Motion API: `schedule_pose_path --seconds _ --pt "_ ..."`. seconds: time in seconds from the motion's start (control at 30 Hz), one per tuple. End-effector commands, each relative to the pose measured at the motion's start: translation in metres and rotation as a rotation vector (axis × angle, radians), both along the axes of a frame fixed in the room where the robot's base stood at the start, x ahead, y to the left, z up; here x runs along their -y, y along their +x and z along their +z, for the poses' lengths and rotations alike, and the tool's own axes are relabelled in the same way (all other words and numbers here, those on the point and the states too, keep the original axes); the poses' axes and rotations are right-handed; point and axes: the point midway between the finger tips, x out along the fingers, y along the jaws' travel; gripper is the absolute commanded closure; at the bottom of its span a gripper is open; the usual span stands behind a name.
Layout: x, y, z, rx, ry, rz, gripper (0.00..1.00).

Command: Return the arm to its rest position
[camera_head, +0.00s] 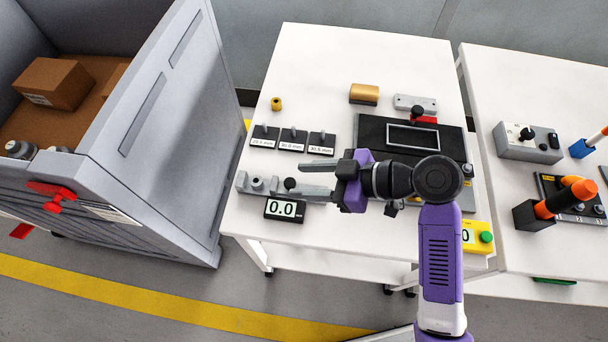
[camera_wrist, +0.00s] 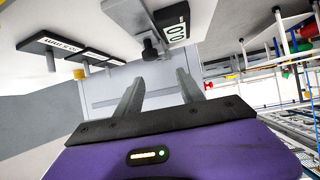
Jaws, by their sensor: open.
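My arm reaches over the white table (camera_head: 300,70) from its front edge. My gripper (camera_head: 302,177) points left in the head view, above the front left part of the table. Its two fingers are apart and nothing shows between them. In the wrist view the two grey fingers (camera_wrist: 160,84) also stand apart and empty. Just beyond and below the fingers is a grey measuring device (camera_head: 257,184) with a display (camera_head: 285,209) reading 0.0. It is partly hidden by the gripper.
Three labelled black blocks with pins (camera_head: 292,140) stand behind the gripper. A black fixture (camera_head: 370,130), a brass cylinder (camera_head: 364,93) and a small yellow part (camera_head: 276,103) lie farther back. A grey bin (camera_head: 180,130) stands left; a second table (camera_head: 530,80) stands right.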

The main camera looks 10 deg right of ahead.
Motion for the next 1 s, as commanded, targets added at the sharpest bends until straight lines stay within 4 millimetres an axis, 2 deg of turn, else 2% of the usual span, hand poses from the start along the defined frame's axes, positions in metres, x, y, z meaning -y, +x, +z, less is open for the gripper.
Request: schedule_pose_path --seconds 0.33,0.43,0.6,0.7,0.77,0.87,1.0 --pt "0.000 0.001 0.000 -0.008 0.005 -0.008 0.55" --pt "0.005 0.014 0.005 -0.022 0.037 -0.087 0.55" --pt "0.040 0.058 0.024 0.013 0.098 -0.387 0.55" --pt "0.066 0.064 0.025 0.031 0.147 -0.588 0.55" --pt "0.081 0.060 0.024 0.046 0.177 -0.702 0.55" --pt "0.106 0.041 0.021 0.082 0.224 -0.877 0.55" --pt "0.132 0.000 0.023 0.149 0.274 -1.052 0.55"
